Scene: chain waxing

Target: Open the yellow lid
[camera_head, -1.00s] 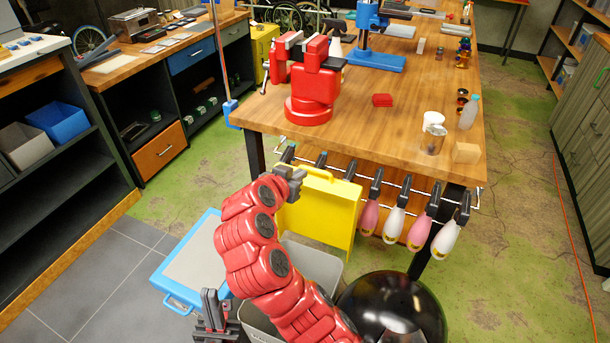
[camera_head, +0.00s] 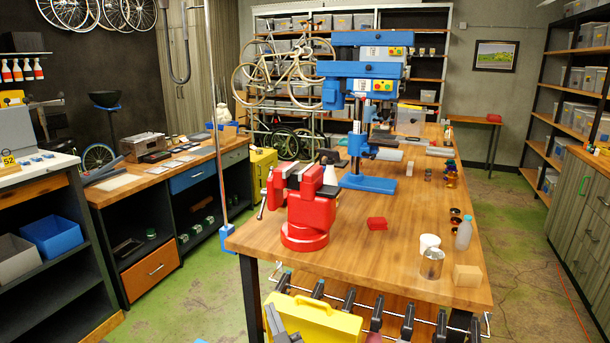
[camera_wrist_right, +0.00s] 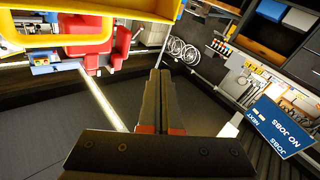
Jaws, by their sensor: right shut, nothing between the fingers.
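The yellow lid (camera_head: 318,322) shows at the bottom of the head view, in front of the workbench, with a handle along its top edge. It stands raised; its lower part is cut off by the frame. In the wrist view yellow parts with an opening (camera_wrist_right: 78,42) cross the upper left. My left gripper is not in view.
The wooden workbench (camera_head: 370,258) lies just behind the lid, with a red vise (camera_head: 308,215), a white cup (camera_head: 429,242) and a metal can (camera_head: 432,264) on it. Clamps (camera_head: 376,310) line the rail below its front edge. Green floor lies to the left.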

